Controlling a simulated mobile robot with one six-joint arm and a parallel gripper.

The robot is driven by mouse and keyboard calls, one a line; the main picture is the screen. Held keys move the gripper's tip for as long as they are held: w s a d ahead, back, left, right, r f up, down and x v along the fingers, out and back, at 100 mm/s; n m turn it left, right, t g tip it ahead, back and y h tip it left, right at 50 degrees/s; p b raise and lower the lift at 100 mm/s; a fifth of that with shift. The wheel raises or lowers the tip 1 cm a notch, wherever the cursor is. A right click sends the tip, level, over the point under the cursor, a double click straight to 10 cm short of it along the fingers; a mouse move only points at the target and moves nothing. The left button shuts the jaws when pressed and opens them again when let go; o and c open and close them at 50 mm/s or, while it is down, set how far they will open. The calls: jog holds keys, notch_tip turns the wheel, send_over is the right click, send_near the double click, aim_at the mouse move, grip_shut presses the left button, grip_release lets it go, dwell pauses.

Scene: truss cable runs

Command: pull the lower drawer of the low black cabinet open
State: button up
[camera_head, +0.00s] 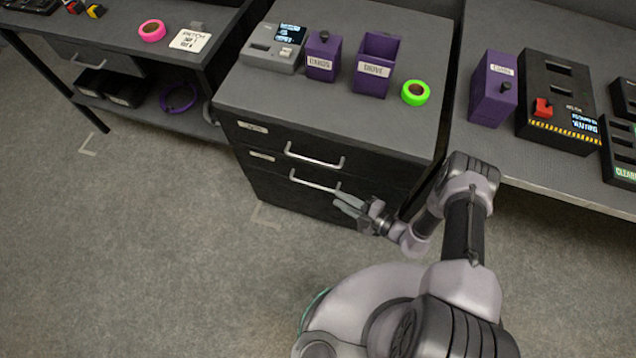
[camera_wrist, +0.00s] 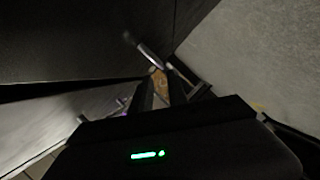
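The low black cabinet (camera_head: 290,108) stands in the middle of the head view. Its lower drawer (camera_head: 272,185) looks shut, with a silver bar handle (camera_head: 314,184) across its front. My gripper (camera_head: 340,203) is just below and to the right of that handle's right end. Its two fingers look parted with nothing held between them. In the dark wrist view my gripper (camera_wrist: 163,82) points toward a pale handle bar (camera_wrist: 148,52) beyond the fingertips. I cannot tell whether a finger touches the handle.
The upper drawer's handle (camera_head: 315,157) is close above the lower one. On the cabinet top are purple bins (camera_head: 378,68), a grey device (camera_head: 273,47) and green tape (camera_head: 415,92). A bench (camera_head: 545,168) stands to the right. Floor (camera_head: 150,240) in front is clear.

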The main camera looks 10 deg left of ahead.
aim_at(321, 188)
jog(key=b+x, duration=0.2)
jog(key=x, duration=0.8)
jog(key=shift+a, duration=0.15)
grip_shut()
dwell(1.0)
